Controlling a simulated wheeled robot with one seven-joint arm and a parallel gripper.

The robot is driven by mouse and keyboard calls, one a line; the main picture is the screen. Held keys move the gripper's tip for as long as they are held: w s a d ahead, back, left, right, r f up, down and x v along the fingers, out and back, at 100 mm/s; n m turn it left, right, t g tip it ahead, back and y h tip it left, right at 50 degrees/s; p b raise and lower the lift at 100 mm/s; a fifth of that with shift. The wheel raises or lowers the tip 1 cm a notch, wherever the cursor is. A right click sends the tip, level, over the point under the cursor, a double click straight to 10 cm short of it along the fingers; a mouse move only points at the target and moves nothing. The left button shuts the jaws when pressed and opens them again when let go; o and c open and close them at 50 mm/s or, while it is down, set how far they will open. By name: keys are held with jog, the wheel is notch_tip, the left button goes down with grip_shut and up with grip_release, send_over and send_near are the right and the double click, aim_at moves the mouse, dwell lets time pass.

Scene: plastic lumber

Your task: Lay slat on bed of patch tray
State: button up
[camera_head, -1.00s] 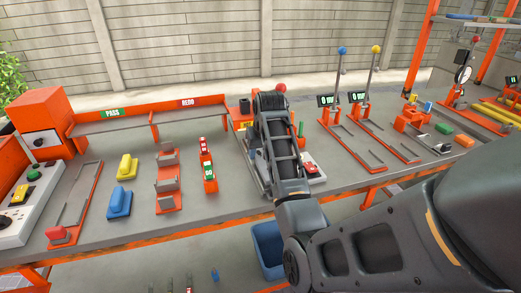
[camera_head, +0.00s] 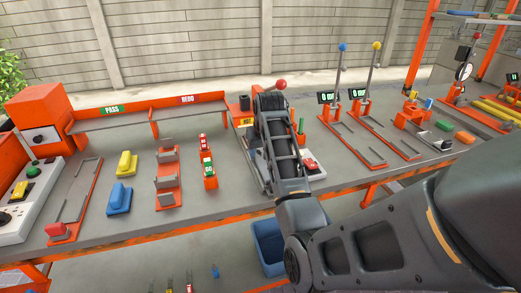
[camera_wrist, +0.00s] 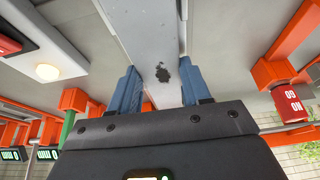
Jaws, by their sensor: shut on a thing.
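My gripper (camera_wrist: 163,92) has blue fingers that are shut on a pale grey slat (camera_wrist: 145,30) in the wrist view. The slat has a dark, ragged blotch (camera_wrist: 163,73) close to the fingers and runs away out of the top of the picture. In the head view my own arm hides the gripper and the slat. They are over the middle of the bench, by an orange-edged station (camera_head: 244,150) that my arm partly covers. I cannot tell for certain which fixture is the patch tray.
The grey bench (camera_head: 135,215) holds a clamp fixture (camera_head: 167,185), yellow (camera_head: 127,163) and blue (camera_head: 119,198) blocks, and a red-green stand (camera_head: 208,170) left of my arm. Long orange-edged trays (camera_head: 350,140) with upright levers stand right. A blue bin (camera_head: 268,247) is below the front edge.

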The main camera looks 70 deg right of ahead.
jog(key=shift+f, duration=0.1)
jog(key=o, duration=1.3)
jog(key=v, duration=0.8)
jog(key=shift+s+f, duration=0.1)
